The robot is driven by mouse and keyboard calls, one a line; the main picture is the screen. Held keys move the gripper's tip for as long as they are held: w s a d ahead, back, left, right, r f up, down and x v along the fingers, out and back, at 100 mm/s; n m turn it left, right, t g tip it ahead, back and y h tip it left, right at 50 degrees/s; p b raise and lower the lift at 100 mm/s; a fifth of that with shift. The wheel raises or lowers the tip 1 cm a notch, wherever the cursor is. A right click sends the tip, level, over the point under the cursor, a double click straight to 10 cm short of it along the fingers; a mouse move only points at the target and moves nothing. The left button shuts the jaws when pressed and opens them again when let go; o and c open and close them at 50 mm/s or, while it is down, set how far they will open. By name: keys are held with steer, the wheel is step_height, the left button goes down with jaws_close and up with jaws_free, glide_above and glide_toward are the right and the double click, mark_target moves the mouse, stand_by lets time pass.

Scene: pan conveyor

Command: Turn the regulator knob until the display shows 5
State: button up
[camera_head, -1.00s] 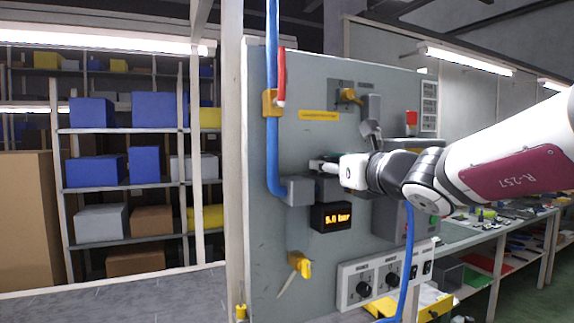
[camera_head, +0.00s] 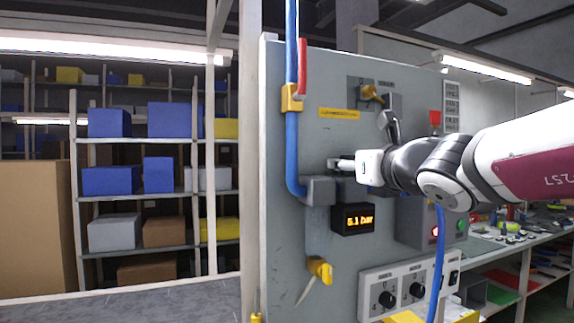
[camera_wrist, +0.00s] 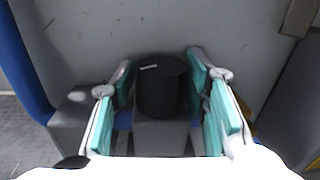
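The display (camera_head: 358,219) on the grey panel glows orange and appears to read 5.1 bar. The regulator knob (camera_wrist: 160,88) is a black cylinder with a short pale mark near its top edge. It sits above a grey block (camera_wrist: 160,138). My gripper (camera_wrist: 163,75) has its two teal-padded fingers spread to the left and right of the knob, with narrow gaps beside it. Any contact at the fingertips is hard to judge. In the head view my gripper (camera_head: 340,164) is at the panel just above the display, and the knob cannot be made out there.
A blue hose (camera_head: 292,140) runs down the panel's left side to a grey fitting (camera_head: 318,190). A box with black dials (camera_head: 388,300) is at lower right. A yellow valve (camera_head: 372,96) is above my gripper.

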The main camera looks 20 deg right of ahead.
stand_by(0.3)
steer(key=shift+s+a, duration=0.15)
steer(key=shift+s, duration=1.85)
steer(key=shift+s+a, duration=0.15)
steer(key=shift+s, duration=1.85)
steer(key=shift+s+a, duration=0.15)
steer(key=shift+s, duration=1.85)
